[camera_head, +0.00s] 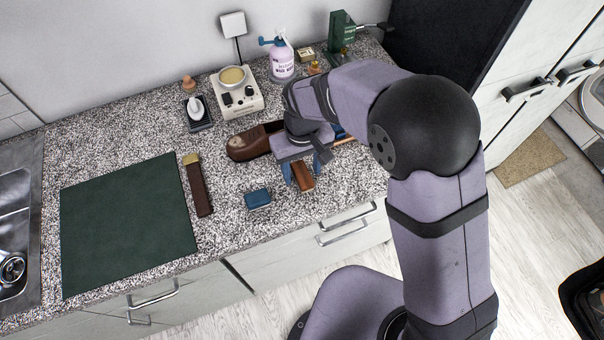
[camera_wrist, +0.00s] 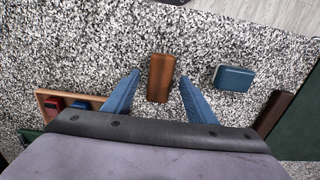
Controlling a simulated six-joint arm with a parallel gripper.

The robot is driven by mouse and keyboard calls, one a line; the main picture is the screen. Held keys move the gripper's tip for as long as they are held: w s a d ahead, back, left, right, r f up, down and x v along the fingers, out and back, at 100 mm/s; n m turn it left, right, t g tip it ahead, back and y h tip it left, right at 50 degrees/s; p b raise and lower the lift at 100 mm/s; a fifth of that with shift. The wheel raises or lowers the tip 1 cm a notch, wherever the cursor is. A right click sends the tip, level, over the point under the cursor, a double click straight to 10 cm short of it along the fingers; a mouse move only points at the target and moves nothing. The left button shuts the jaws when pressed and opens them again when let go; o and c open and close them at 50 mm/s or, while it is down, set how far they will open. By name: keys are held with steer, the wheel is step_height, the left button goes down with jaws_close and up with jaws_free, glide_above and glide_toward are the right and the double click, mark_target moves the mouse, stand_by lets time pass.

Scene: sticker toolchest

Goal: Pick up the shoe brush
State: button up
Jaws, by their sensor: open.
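The shoe brush appears to be the small brown wooden block (camera_head: 303,177) on the speckled counter near its front edge. It also shows in the wrist view (camera_wrist: 161,75), lengthwise between my two blue fingers. My gripper (camera_head: 304,178) points down over the block and is open, one finger on each side. In the wrist view my gripper (camera_wrist: 159,77) shows gaps between both fingers and the block. Bristles cannot be made out, and the fingers' height above the counter is hard to tell.
A blue box (camera_head: 258,198) lies just left of the block. A brown shoe (camera_head: 252,143) is behind my gripper, and a dark strap-like item (camera_head: 198,188) and green mat (camera_head: 127,222) are further left. A wooden tray (camera_wrist: 66,94) with small coloured items is on the other side.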

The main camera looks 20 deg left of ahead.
mark_target(303, 173)
steer(key=shift+f, duration=0.2)
stand_by(0.6)
steer(key=shift+c, duration=0.4)
steer(key=c, duration=1.2)
steer(key=shift+r, duration=0.1)
step_height(303, 173, up, 10)
steer(key=shift+r+b, duration=0.2)
steer(key=shift+b, duration=1.05)
steer(key=shift+w, duration=0.1)
